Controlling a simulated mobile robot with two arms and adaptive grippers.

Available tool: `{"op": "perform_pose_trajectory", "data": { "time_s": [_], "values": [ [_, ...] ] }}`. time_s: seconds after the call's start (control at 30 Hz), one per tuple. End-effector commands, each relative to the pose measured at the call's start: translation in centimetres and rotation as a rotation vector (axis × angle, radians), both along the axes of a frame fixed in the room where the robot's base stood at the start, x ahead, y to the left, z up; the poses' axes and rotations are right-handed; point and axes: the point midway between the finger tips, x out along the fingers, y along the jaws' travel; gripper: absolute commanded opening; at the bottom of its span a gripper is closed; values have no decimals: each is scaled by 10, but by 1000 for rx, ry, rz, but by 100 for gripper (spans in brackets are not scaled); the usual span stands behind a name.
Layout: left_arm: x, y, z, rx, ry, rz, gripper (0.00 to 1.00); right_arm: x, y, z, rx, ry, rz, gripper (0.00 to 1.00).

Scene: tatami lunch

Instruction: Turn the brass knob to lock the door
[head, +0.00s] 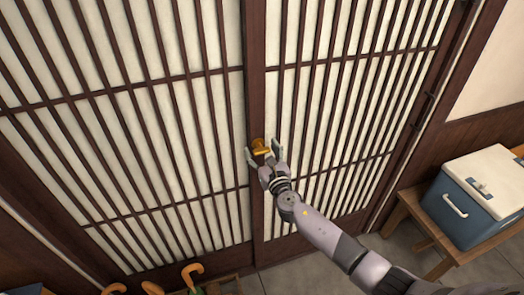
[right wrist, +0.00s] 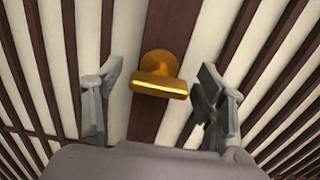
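The brass knob (head: 261,147) sits on the dark middle stile of the slatted sliding door (head: 255,60). In the right wrist view the knob (right wrist: 160,78) shows a round base and a flat bar that lies nearly level, tilted slightly down to the right. My right gripper (head: 265,152) is open at the knob. In the right wrist view its two fingers (right wrist: 157,95) stand on either side of the knob, with a gap on both sides, and I see no contact. My left gripper is in neither view.
A blue cooler box (head: 462,212) with a white lid stands on a wooden bench (head: 412,207) at the right. Orange curved handles (head: 192,272) stick up at the bottom left, near the door. Grey floor (head: 330,264) lies between them.

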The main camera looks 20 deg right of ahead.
Motion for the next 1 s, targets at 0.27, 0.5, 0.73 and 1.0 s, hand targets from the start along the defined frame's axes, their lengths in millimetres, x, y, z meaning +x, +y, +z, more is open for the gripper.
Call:
{"op": "perform_pose_trajectory", "data": {
  "time_s": [0.27, 0.5, 0.73, 1.0],
  "values": [
    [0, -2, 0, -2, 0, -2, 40, 0, 0, 0, 0, 0, 0, 45],
    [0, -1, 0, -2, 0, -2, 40, 0, 0, 0, 0, 0, 0, 29],
    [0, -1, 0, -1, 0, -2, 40, 0, 0, 0, 1, 0, 0, 18],
    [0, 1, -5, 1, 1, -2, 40, 0, 0, -1, 55, 2, 0, 18]
  ]
}}
